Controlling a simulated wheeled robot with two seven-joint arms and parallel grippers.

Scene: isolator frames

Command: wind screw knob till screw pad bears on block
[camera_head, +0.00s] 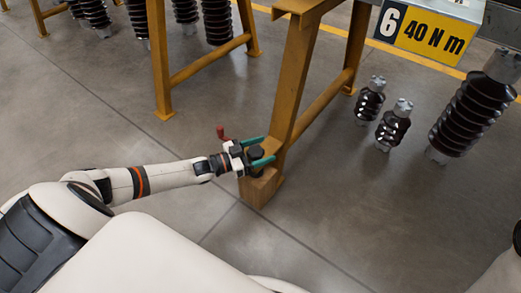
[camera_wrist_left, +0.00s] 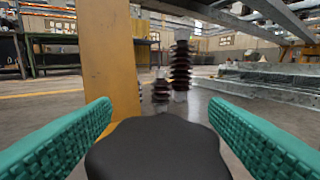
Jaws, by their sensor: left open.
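The black screw knob (camera_head: 256,153) stands above a wooden block (camera_head: 260,188) at the foot of a yellow steel leg (camera_head: 297,75). My left gripper (camera_head: 269,150) is open, with its green fingers on either side of the knob. In the left wrist view the knob (camera_wrist_left: 158,150) fills the lower middle between the two green textured pads of the gripper (camera_wrist_left: 160,108). I cannot tell whether the pads touch it. The screw pad and its contact with the block are hidden. My right gripper is not in view.
A red handle (camera_head: 221,132) sticks up beside my left gripper. Black ribbed insulators (camera_head: 392,127) stand on the floor to the right, under a yellow "40 N m" sign (camera_head: 432,36). Another yellow frame (camera_head: 162,65) stands behind. The floor between is clear.

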